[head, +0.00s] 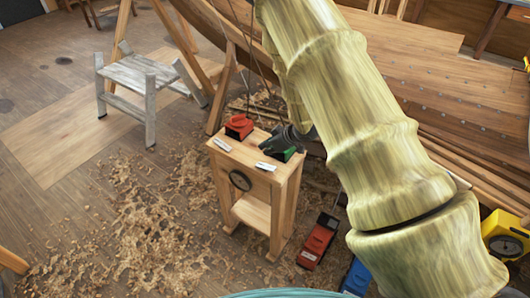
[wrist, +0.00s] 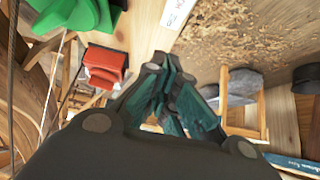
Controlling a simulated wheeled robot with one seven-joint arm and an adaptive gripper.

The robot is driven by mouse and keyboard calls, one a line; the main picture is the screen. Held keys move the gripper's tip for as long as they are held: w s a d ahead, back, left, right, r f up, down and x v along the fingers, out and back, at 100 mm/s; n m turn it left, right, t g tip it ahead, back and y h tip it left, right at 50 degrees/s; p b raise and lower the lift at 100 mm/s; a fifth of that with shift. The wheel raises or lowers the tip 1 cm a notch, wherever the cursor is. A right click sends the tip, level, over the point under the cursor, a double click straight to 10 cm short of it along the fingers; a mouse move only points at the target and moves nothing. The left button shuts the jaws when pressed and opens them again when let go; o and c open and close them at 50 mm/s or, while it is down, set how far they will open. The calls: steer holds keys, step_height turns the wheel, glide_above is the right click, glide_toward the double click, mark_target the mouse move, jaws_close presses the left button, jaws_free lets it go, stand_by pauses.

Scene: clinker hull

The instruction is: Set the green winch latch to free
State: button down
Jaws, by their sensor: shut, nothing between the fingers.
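The green winch latch (head: 285,154) sits on the right of a small wooden stand's top (head: 252,150), partly hidden by my gripper and arm in the head view. In the wrist view the green part (wrist: 82,14) is at the top left, cut off by the frame edge. Its lever setting cannot be made out. A red latch (head: 239,127) stands on the stand's left; it also shows in the wrist view (wrist: 106,66). My gripper (head: 297,140) is close to the green latch in the head view; whether they touch is unclear. Its fingers (wrist: 163,98) are shut and empty.
White labels lie before the red latch (head: 222,144) and the green latch (head: 265,167). A round dial (head: 240,180) is on the stand's front. A red tool (head: 318,240) lies at right; a grey-topped stool (head: 140,75) stands at left. Shavings cover the floor.

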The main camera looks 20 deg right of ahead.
steer(key=r+b+v, duration=0.1)
steer(key=v, duration=0.5)
steer(key=shift+w+r+b, duration=0.2)
steer(key=shift+b, duration=0.2)
steer(key=shift+a, duration=0.15)
